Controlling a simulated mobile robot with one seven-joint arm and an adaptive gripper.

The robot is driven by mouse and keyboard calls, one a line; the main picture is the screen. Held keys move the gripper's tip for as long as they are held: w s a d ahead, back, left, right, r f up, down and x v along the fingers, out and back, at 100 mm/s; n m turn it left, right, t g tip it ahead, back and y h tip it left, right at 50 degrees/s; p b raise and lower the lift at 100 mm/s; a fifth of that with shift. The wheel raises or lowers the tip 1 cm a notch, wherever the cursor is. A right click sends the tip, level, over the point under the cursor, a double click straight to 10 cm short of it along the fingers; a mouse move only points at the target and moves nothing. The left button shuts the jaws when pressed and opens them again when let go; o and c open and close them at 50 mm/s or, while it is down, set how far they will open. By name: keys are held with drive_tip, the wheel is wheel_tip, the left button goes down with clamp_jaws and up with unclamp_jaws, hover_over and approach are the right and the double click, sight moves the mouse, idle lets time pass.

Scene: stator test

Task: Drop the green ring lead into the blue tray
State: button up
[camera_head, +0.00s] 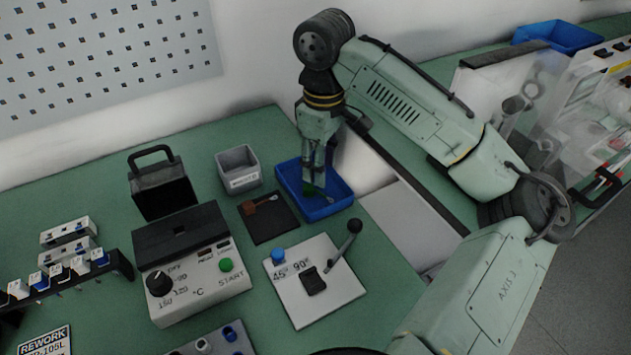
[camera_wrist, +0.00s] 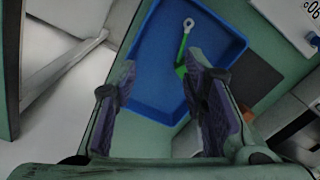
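The green ring lead (camera_wrist: 183,52) has a green sleeve and a metal ring end. It appears to lie on the floor of the blue tray (camera_wrist: 153,85), with its ring toward the tray's far side. In the head view the lead (camera_head: 312,190) shows inside the blue tray (camera_head: 338,207), partly behind my gripper (camera_head: 315,182). My gripper points down over the tray. In the wrist view its two fingers (camera_wrist: 160,90) are wide apart with nothing clasped between them. The lead's near end is close to the right finger; whether they touch is unclear.
A grey labelled bin (camera_head: 239,170) and a dark pad (camera_head: 268,218) with a brown-ended lead stand left of the tray. A white lever fixture (camera_head: 315,290) and a heater box (camera_head: 195,270) are nearer. Another blue tray (camera_head: 557,36) sits far right.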

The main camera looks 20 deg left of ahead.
wheel_tip(320, 180, up, 12)
idle(0.4)
drive_tip(key=shift+f, duration=0.1)
